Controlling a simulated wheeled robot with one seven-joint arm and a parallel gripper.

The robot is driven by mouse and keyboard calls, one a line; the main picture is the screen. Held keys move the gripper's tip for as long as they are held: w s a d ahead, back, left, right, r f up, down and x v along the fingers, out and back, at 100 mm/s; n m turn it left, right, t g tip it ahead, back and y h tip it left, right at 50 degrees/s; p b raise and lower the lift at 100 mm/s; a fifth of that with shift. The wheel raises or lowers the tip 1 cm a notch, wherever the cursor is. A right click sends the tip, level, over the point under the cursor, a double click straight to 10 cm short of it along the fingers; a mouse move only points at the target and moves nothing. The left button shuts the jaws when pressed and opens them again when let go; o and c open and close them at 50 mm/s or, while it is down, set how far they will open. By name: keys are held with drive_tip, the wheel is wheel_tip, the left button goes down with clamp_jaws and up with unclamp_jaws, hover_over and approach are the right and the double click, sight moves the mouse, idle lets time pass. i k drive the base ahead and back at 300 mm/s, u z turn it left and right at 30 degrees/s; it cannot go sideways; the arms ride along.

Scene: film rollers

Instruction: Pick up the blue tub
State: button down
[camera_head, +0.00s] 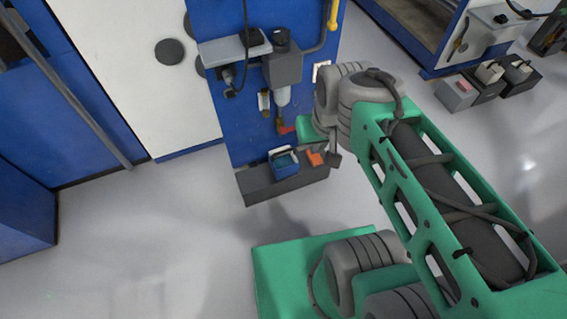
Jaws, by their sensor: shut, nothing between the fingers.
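The blue tub (284,163) is a small open-topped box. It sits on a dark grey ledge (262,189) low on the front of a blue machine. My green and grey arm reaches in from the right. My gripper (334,159) is at the arm's far end, small and partly hidden by the wrist. It is shut and empty, to the right of the tub and apart from it.
An orange object (315,157) lies on the ledge just right of the tub. A grey unit with a pale bottle (282,96) hangs on the blue panel above the tub. Grey boxes (474,91) stand at the upper right. The pale floor (150,250) at the left is clear.

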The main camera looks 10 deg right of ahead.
sight(284, 162)
drive_tip(key=z, duration=1.35)
drive_tip(key=i, duration=0.6)
drive_tip(key=u, duration=2.85)
